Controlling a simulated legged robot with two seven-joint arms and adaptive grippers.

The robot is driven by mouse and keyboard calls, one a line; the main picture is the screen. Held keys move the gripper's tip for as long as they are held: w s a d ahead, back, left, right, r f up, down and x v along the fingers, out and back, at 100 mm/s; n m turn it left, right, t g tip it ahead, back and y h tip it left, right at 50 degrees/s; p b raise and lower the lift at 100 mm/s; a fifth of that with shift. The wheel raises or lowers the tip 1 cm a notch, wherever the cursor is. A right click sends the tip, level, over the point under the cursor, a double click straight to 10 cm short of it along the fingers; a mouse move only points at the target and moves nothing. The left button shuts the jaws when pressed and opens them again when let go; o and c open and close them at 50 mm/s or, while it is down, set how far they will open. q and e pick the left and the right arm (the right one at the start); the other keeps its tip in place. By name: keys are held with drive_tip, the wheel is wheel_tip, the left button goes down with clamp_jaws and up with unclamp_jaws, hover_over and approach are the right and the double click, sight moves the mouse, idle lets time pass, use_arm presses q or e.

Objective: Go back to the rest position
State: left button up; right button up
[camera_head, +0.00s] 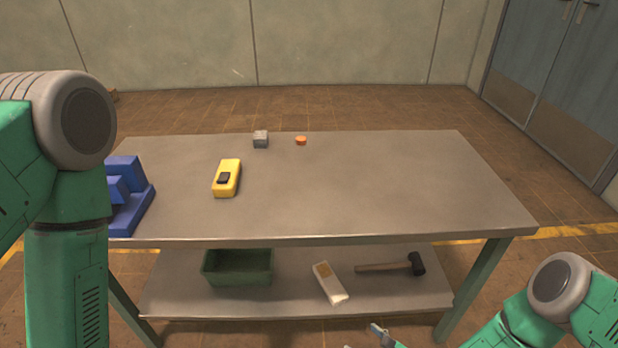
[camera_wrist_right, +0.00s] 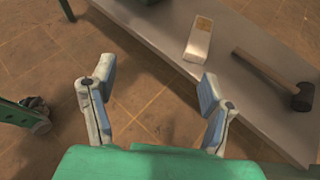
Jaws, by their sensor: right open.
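My right gripper (camera_wrist_right: 157,80) is open and empty in the right wrist view. Its two fingers stand wide apart over bare floor, beside the table's lower shelf. In the head view only a fingertip of my right gripper (camera_head: 381,336) shows at the bottom edge, in front of the table. My right arm enters at the lower right. My left arm fills the left side of the head view, bent downward, and its gripper is out of the picture.
The table (camera_head: 370,190) carries a yellow device (camera_head: 227,178), grey block (camera_head: 260,139), orange disc (camera_head: 301,141) and blue stepped block (camera_head: 130,200). Its lower shelf (camera_head: 400,295) holds a green bin (camera_head: 237,268), white-tan object (camera_head: 329,283) and hammer (camera_head: 392,267). The tabletop's right half is clear.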

drive_tip(key=s+a+r+n+g+y, duration=0.1)
drive_tip(key=s+a+n+g, duration=0.1)
drive_tip(key=s+n+g, duration=0.35)
drive_tip(key=s+a+r+n+g, duration=0.1)
drive_tip(key=s+a+n+g, duration=0.15)
drive_tip(key=s, duration=0.55)
drive_tip(key=s+a+r+n+g+y, duration=0.1)
drive_tip(key=s+a+r+n+g, duration=0.2)
drive_tip(key=s, duration=0.4)
drive_tip(key=s+d+r+n+g+h, duration=0.2)
drive_tip(key=s+d+n+h, duration=0.35)
drive_tip(key=d, duration=0.25)
drive_tip(key=s+d+r+n+g+h, duration=0.1)
drive_tip(key=s+d+n+g+h, duration=0.1)
drive_tip(key=s+d+n+h, duration=0.5)
drive_tip(key=w+d+r+n+t+y+p, duration=0.1)
drive_tip(key=w+d+r+n+t+y, duration=0.1)
drive_tip(key=w+d+r+n+t, duration=0.3)
drive_tip(key=w+d+r+n, duration=0.1)
drive_tip(key=w+r, duration=0.2)
drive_tip(key=w, duration=0.1)
drive_tip(key=shift+d, duration=0.3)
